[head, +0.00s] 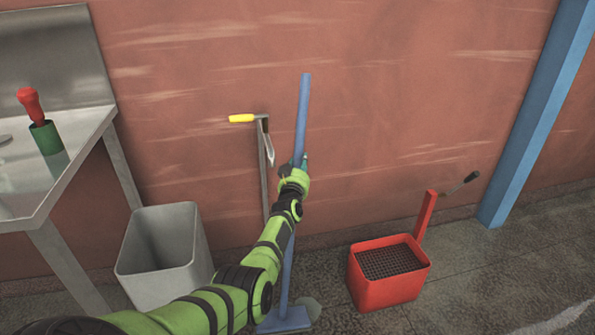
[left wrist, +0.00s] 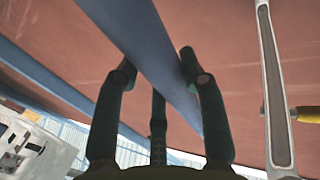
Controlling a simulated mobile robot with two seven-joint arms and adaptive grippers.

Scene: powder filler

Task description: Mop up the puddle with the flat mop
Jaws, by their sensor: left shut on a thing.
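The flat mop has a long blue handle (head: 302,105) that stands nearly upright, leaning slightly, in front of the wall. Its flat blue head (head: 285,321) is on the floor at the bottom edge, partly hidden by my arm. My left gripper (head: 300,166) is shut on the handle around its middle. My right gripper is out of view.
A red wringer bucket (head: 388,290) with a dark grate and lever stands right of the mop. A grey bin (head: 160,285) stands left. A yellow-handled tool on a post (head: 264,170) is close behind the handle. A metal table (head: 50,190) is at left.

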